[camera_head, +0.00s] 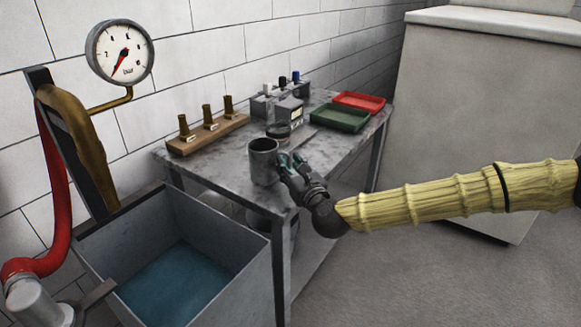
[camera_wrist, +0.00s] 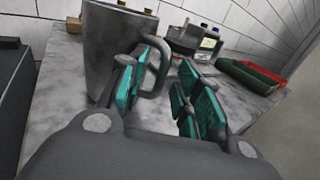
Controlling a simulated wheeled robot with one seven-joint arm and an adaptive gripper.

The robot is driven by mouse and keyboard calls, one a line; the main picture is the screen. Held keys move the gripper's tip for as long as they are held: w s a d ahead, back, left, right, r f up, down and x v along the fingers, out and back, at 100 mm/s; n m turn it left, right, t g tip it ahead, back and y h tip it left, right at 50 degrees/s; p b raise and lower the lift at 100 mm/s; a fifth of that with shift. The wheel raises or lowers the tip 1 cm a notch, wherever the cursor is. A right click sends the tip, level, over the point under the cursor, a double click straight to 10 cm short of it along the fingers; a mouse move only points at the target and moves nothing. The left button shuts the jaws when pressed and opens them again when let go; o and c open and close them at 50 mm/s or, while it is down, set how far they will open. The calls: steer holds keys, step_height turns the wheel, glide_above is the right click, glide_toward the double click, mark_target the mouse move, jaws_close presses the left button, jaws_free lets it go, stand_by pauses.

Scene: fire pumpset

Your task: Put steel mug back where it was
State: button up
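The steel mug (camera_head: 262,163) stands upright at the near edge of the grey stone-topped table. It is also large at the left of the wrist view (camera_wrist: 106,45), with its handle (camera_wrist: 163,72) on the right. My gripper (camera_head: 291,160) is at the right of the mug, at handle height. In the wrist view my gripper (camera_wrist: 170,88) has its two teal-padded fingers apart. The left finger overlaps the mug's handle, and the right finger is clear of it. Whether the left finger touches the mug I cannot tell.
The table (camera_head: 337,129) also bears a wooden block with brass nozzles (camera_head: 208,133), a grey device with bottles (camera_head: 284,107), a green tray (camera_head: 340,117) and a red tray (camera_head: 359,101). A water tank (camera_head: 245,260) stands in front at left. A pressure gauge (camera_head: 120,51) is on the wall.

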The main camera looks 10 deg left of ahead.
steer(key=v, duration=1.2)
steer(key=shift+b, duration=0.3)
